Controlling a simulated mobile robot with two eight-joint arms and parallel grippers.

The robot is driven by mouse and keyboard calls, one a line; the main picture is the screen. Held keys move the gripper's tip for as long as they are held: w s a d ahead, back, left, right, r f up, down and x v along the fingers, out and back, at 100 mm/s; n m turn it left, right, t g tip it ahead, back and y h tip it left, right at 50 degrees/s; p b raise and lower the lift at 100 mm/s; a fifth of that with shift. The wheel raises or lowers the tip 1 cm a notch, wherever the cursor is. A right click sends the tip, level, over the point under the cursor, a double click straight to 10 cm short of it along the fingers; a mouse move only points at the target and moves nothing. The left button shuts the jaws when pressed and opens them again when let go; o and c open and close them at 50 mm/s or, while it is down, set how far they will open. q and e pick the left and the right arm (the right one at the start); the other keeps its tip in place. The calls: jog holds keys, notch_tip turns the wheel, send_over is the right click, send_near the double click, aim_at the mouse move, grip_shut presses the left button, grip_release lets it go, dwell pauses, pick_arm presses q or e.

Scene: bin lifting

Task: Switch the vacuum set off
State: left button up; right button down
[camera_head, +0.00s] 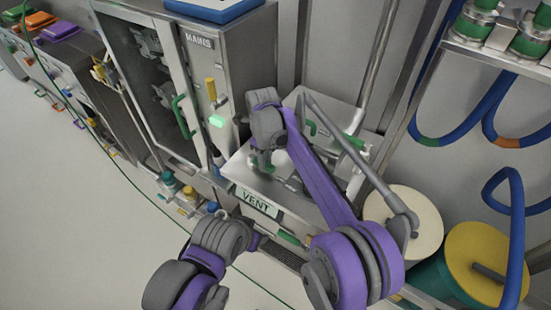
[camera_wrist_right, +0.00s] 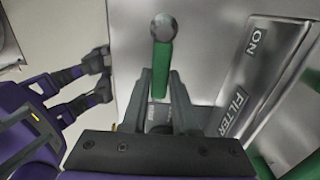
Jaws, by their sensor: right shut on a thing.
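The vacuum set appears to be the low metal unit (camera_head: 240,172) with a VENT label on its front. My right gripper (camera_head: 262,160) reaches down over its top. In the right wrist view the right gripper (camera_wrist_right: 160,110) is shut on a green lever (camera_wrist_right: 163,70) with a grey ball end. The lever sticks out past the fingers, and its base is hidden between them. Panels marked ON and FILTER (camera_wrist_right: 240,100) lie to the right. My left gripper (camera_wrist_right: 103,76) shows at the left of the wrist view, fingers apart and empty. In the head view its fingers are hidden.
A tall cabinet (camera_head: 201,75) marked MAINS stands left of the unit, with a yellow lever and a lit green block (camera_head: 217,121). Cream (camera_head: 415,225) and yellow (camera_head: 487,262) drums stand at right, near blue hoses. A green cable crosses the open floor at left.

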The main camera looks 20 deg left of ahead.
dwell(0.5)
jog(key=c, duration=0.7)
grip_release()
jog(key=shift+s, duration=0.1)
notch_tip(320, 180, up, 11)
jog(key=shift+f+p, duration=0.1)
jog(key=shift+p, duration=0.4)
